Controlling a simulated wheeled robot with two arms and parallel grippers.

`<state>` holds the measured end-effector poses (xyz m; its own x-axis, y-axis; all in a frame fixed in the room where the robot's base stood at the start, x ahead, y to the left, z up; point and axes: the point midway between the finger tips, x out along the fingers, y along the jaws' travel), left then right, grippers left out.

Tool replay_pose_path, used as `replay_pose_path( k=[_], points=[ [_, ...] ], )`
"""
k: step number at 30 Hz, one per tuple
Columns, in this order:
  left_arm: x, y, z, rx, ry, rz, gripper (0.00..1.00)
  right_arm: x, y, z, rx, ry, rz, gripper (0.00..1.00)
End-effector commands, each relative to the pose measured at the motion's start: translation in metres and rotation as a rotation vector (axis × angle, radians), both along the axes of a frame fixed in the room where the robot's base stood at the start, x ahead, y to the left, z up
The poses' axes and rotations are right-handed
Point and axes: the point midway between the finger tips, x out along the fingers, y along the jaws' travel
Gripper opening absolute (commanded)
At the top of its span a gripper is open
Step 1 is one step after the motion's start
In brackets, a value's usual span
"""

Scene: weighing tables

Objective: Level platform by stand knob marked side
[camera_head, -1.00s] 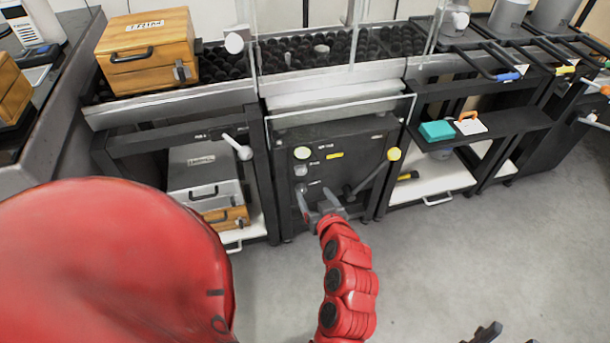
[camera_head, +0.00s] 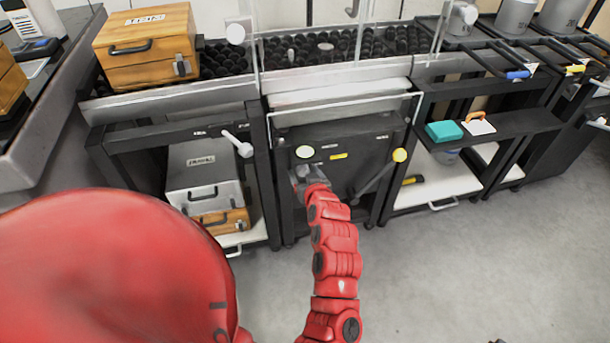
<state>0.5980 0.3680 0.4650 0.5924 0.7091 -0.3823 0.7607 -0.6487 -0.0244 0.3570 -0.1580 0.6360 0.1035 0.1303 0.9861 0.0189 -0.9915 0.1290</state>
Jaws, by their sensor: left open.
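The black stand panel (camera_head: 345,140) at the centre carries a round cream disc (camera_head: 304,152), small pale labels and a yellow label (camera_head: 338,156). A lever with a yellow knob (camera_head: 400,155) angles up on its right side. My left gripper (camera_head: 304,178) is in front of the panel's left part, just below the cream disc. Its jaws are open but partly hidden by my wrist. The small knobs on the lower left of the panel are mostly covered by it. I cannot tell whether it touches a knob. My right gripper cannot be made out.
Above the panel is a bed of black round pads (camera_head: 370,42) behind clear panes. A white-knobbed lever (camera_head: 240,147) stands out to the left. A wooden case (camera_head: 150,45) sits upper left. A teal block (camera_head: 443,131) lies on the right shelf. The grey floor (camera_head: 470,260) is clear.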

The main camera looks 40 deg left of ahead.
Motion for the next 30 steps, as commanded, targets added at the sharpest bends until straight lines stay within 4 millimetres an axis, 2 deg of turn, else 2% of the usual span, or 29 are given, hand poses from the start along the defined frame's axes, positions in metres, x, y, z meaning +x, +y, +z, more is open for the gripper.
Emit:
replay_pose_path(
  k=[5, 15, 18, 25, 30],
  points=[
    [0.0, -0.0002, 0.0001, 0.001, 0.001, 0.0, 0.74, -0.0001, -0.0001, 0.0002, 0.0, 0.0, 0.0, 0.5],
    [-0.0002, -0.0004, -0.0002, 0.001, 0.001, 0.0, 0.14, -0.0001, 0.0, 0.0002, 0.0, 0.0, 0.0, 0.5],
    [-0.0002, -0.0004, -0.0002, 0.001, 0.001, 0.0, 0.0, -0.0001, 0.0, 0.0002, 0.0, 0.0, 0.0, 0.5],
    [0.001, -0.0021, -0.0005, 0.023, 0.028, -0.006, 0.0, -0.0001, 0.0, 0.0002, 0.0, 0.0, 0.0, 0.5],
    [0.0026, -0.0043, -0.0006, 0.108, 0.124, -0.012, 0.0, 0.0, -0.0001, 0.0011, 0.001, 0.0, 0.0, 0.5]
  ],
)
